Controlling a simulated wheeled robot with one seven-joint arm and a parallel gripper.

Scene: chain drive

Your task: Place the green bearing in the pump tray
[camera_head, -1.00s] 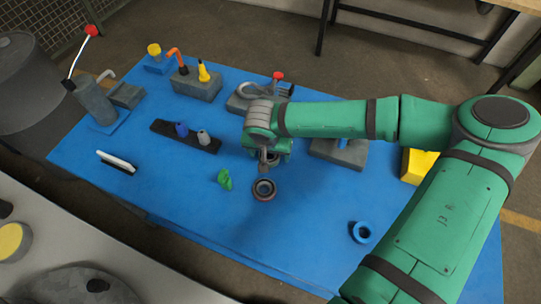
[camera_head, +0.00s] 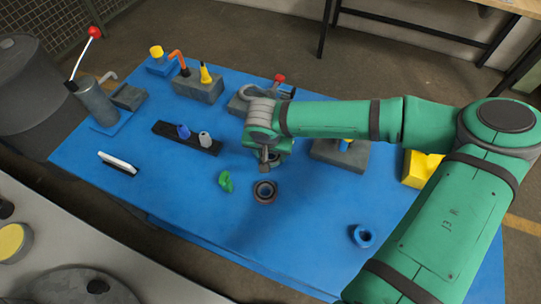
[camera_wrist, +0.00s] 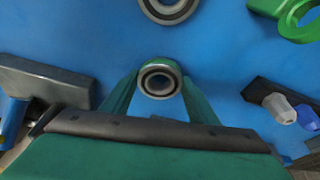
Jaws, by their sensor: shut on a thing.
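My gripper (camera_wrist: 160,88) is shut on a small grey and dark ring-shaped bearing (camera_wrist: 160,79), whose open bore faces the wrist camera. My gripper also shows in the head view (camera_head: 268,160), near the middle of the blue table, where the arm mostly hides the held ring. A green ring-shaped part (camera_head: 225,181) lies left of the gripper, and its ring and bracket show at the top right of the wrist view (camera_wrist: 297,18). I cannot tell which object is the pump tray.
A larger dark ring (camera_head: 264,191) lies just in front of the gripper. A black holder (camera_head: 187,137) with blue and grey plugs is to the left. A blue ring (camera_head: 362,235) lies at the right front. Grey blocks (camera_head: 198,86) line the back. The front middle of the table is clear.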

